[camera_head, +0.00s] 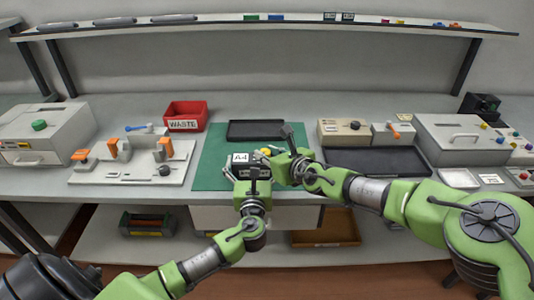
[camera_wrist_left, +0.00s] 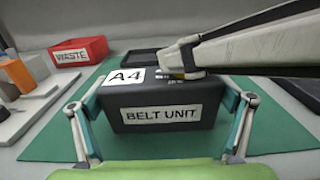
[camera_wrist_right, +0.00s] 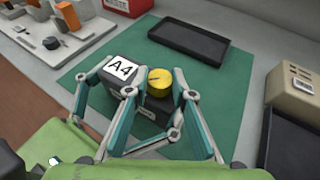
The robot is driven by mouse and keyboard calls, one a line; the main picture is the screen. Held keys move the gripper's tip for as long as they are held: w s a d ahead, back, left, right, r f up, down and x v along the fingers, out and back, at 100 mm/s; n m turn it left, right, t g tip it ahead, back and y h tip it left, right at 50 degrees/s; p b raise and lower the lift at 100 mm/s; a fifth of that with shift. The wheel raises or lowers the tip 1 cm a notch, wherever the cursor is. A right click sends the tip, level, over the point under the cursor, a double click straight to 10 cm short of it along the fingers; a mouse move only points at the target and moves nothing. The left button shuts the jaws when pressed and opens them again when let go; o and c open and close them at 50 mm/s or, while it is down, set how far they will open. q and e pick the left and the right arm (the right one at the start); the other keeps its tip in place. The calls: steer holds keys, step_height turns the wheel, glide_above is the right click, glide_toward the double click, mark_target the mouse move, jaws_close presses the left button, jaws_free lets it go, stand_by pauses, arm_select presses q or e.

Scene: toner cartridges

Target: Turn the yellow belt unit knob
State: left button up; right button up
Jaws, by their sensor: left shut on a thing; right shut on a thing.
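The belt unit (camera_wrist_left: 200,112) is a dark box labelled BELT UNIT with an A4 tag (camera_wrist_left: 126,77) on top. It sits on the green mat (camera_head: 208,172). My left gripper (camera_wrist_left: 165,112) is shut on the box, one finger at each side. The yellow knob (camera_wrist_right: 159,82) is on top of the box, beside the A4 tag. My right gripper (camera_wrist_right: 152,92) is shut around the knob from above. In the head view the knob (camera_head: 265,150) is mostly hidden by my right gripper.
An empty black tray (camera_head: 257,131) lies on the mat behind the box. A red WASTE bin (camera_head: 186,112) stands behind left, a white fixture with orange parts (camera_head: 135,160) at left. A larger dark tray (camera_head: 376,161) and beige boxes (camera_head: 343,130) are at right.

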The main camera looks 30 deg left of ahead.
steer(key=shift+s+a+r, duration=0.1)
steer(key=shift+s+a, duration=0.05)
steer(key=o, duration=1.1)
steer(key=shift+o, duration=0.2)
steer(key=shift+d, duration=0.25)
steer(key=v, duration=1.1)
steer(key=shift+d, duration=0.35)
steer(key=shift+s+r, duration=0.1)
